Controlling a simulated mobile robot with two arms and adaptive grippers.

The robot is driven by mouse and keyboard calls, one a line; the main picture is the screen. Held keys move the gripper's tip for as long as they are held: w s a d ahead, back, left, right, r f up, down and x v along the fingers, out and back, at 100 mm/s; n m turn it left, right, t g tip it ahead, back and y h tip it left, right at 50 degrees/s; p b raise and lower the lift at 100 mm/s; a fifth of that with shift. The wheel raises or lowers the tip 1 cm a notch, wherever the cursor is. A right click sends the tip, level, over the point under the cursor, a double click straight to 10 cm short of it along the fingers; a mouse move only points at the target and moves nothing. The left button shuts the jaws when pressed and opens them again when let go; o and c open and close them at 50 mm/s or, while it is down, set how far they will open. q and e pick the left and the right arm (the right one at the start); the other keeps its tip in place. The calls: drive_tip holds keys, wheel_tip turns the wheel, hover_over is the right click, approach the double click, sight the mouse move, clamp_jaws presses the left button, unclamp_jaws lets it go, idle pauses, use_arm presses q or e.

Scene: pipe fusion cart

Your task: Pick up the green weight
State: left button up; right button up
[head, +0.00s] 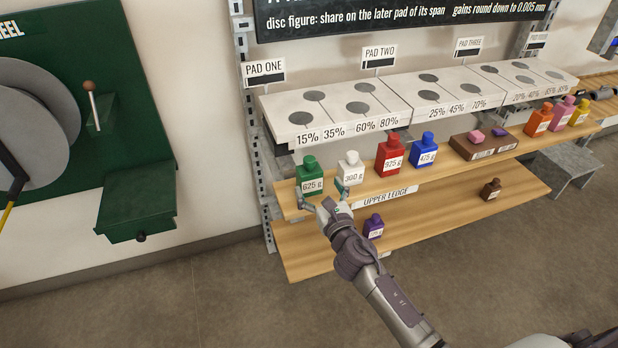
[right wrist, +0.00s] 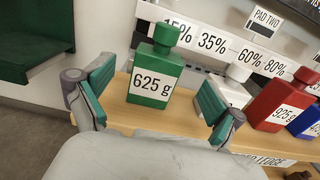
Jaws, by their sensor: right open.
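The green weight (head: 309,176), labelled 625 g, stands upright at the left end of the upper wooden ledge. In the right wrist view the green weight (right wrist: 155,75) stands between and beyond the fingertips. My right gripper (head: 322,198) is in front of the ledge, just below and right of the green weight. In the right wrist view my right gripper (right wrist: 152,98) is open, one finger on each side of the weight, with nothing held. My left gripper is not in view.
A white 300 g weight (head: 350,168) stands close right of the green one, near the right finger. Red (head: 390,155) and blue (head: 424,150) weights follow along the ledge (head: 440,178). A purple weight (head: 373,227) is on the lower shelf (head: 310,262). Pads (head: 330,100) stand behind.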

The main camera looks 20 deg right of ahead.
sight(312, 177)
drive_tip(key=w, duration=0.6)
drive_tip(key=shift+w+a+f, duration=0.2)
drive_tip(key=shift+w, duration=0.1)
clamp_jaws()
drive_tip(key=shift+r, duration=0.25)
